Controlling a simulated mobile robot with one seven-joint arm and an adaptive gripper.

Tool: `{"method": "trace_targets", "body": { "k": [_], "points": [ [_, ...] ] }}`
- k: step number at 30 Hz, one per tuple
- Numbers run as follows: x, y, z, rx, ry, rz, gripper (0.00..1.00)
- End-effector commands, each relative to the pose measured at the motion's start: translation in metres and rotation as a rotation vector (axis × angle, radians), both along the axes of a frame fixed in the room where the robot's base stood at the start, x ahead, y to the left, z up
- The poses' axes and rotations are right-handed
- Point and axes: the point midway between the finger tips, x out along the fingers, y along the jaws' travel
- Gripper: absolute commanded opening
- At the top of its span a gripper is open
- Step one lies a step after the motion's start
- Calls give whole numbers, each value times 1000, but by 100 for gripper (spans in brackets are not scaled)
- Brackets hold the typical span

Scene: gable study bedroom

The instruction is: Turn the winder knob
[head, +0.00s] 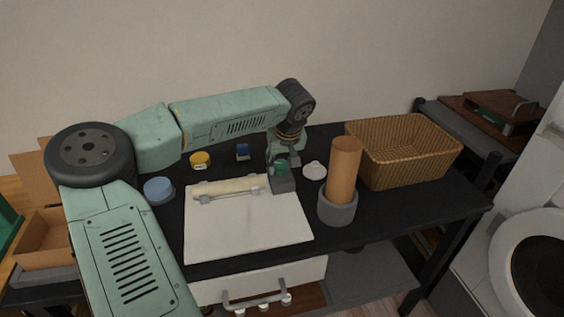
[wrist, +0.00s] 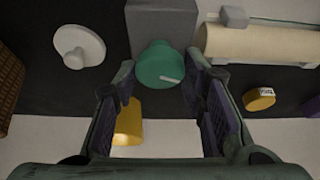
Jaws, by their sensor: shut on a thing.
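The winder knob is a green round knob (wrist: 163,68) with a pale mark on its face, on a grey block (wrist: 160,20) in the wrist view. In the head view the green knob (head: 281,167) shows small on top of the grey block (head: 284,185), at the right end of a cream roll (head: 230,187) on a white board (head: 245,230). My gripper (wrist: 161,70) has one finger on each side of the knob and is shut on it. In the head view my gripper (head: 283,157) comes down from above and partly hides the knob.
A white cone-shaped piece (head: 314,170), a brown cylinder (head: 344,165) in a grey cup (head: 338,208) and a wicker basket (head: 385,172) stand to the right. A yellow tin (head: 200,160), a blue round tin (head: 158,191) and a small blue object (head: 243,152) lie left and behind.

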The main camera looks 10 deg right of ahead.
Motion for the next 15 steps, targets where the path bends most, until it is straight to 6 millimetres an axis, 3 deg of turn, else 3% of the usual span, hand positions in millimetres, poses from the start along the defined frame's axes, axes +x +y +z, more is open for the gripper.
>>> {"method": "trace_targets", "body": {
  "k": [15],
  "points": [
    [0,2,0,-2,1,-333,10]
  ]
}}
